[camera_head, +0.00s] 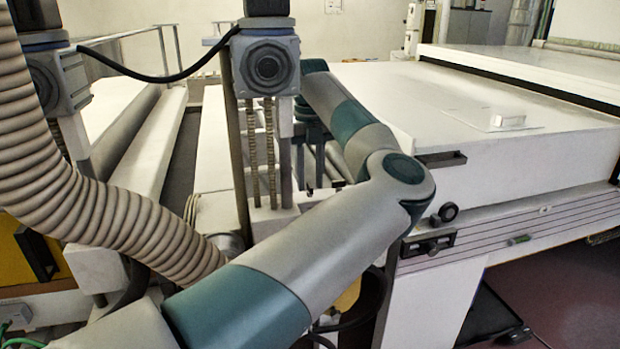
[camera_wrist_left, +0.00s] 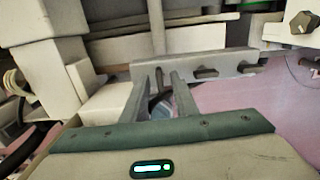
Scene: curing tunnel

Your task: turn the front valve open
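I cannot pick out the front valve for certain in either view. A black round knob (camera_head: 446,212) sits on the front of the white machine in the head view, and a dark knob (camera_wrist_left: 302,22) shows at the top right of the left wrist view. My left gripper (camera_wrist_left: 160,78) has its two fingers apart, under a grey rail with dark slots. A small blue-grey thing (camera_wrist_left: 160,107) shows between the fingers; I cannot tell what it is, and no grip on it is visible. My left arm hides much of the middle of the head view. My right gripper is out of view.
The white machine cover (camera_head: 460,105) fills the right side. A ribbed hose (camera_head: 95,215) hangs at the left. A grey clamp-like block (camera_head: 266,66) with a black cable stands near my left forearm. Open floor (camera_head: 560,295) lies at the lower right.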

